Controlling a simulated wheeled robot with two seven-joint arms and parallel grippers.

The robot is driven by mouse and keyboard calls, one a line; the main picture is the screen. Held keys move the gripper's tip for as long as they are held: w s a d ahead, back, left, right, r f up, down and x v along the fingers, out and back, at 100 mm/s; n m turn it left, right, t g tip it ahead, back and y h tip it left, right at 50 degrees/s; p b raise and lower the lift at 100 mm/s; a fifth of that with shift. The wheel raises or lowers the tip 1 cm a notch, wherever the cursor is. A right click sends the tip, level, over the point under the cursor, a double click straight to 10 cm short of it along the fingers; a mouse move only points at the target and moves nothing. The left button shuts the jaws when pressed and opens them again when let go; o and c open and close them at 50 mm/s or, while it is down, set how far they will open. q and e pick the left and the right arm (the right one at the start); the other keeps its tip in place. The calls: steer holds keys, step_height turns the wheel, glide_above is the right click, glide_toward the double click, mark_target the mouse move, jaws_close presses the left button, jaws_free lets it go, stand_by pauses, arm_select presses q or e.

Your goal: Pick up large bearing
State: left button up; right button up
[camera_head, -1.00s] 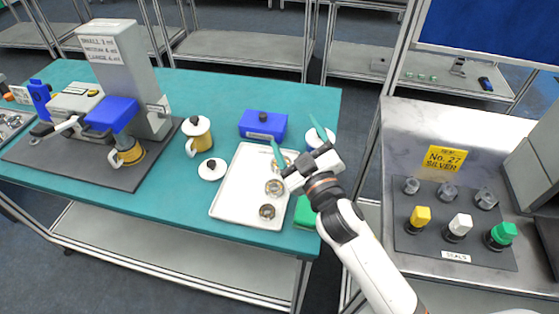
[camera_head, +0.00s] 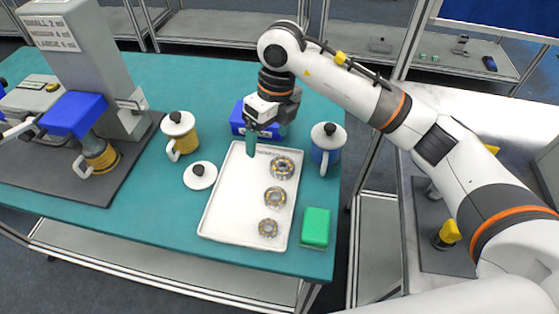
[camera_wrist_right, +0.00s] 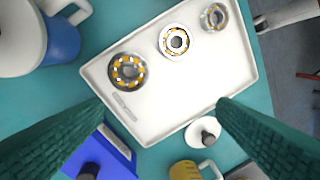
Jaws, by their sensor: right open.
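Three ring bearings lie in a column on the white tray (camera_head: 228,205). The large bearing (camera_head: 283,168) is the farthest back in the head view. In the right wrist view it shows at the upper left of centre (camera_wrist_right: 128,72), by the tray's edge. The middle bearing (camera_head: 275,197) and the small bearing (camera_head: 269,228) lie nearer the front. My right gripper (camera_head: 251,146) points down above the tray's back edge, left of the large bearing. In the wrist view its green fingers (camera_wrist_right: 160,103) are wide apart with nothing between them. My left gripper is out of view.
A blue box (camera_head: 237,118) stands behind the tray. A blue mug (camera_head: 326,158) stands right of the large bearing. A green block (camera_head: 315,227), a yellow mug (camera_head: 180,140) and a white lid (camera_head: 200,175) are around the tray. The tray's left part is empty.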

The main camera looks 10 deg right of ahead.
steer(key=w+d+h, duration=0.1)
steer(key=d, duration=0.1)
steer(key=p, duration=0.2)
glide_above(281, 161)
steer(key=s, duration=0.1)
steer(key=shift+m+h, duration=0.3)
steer(key=shift+h, duration=0.1)
step_height(281, 161, down, 5)
steer(key=shift+r, duration=0.2)
steer(key=shift+f, duration=0.65)
steer(key=shift+f+p, duration=0.3)
steer(key=shift+f, duration=0.05)
step_height(281, 161, down, 4)
steer(key=shift+a+r+p, duration=0.1)
steer(key=shift+r+p, duration=0.05)
steer(key=shift+p, duration=0.6)
steer(key=shift+f, duration=0.4)
steer(key=c, duration=1.3)
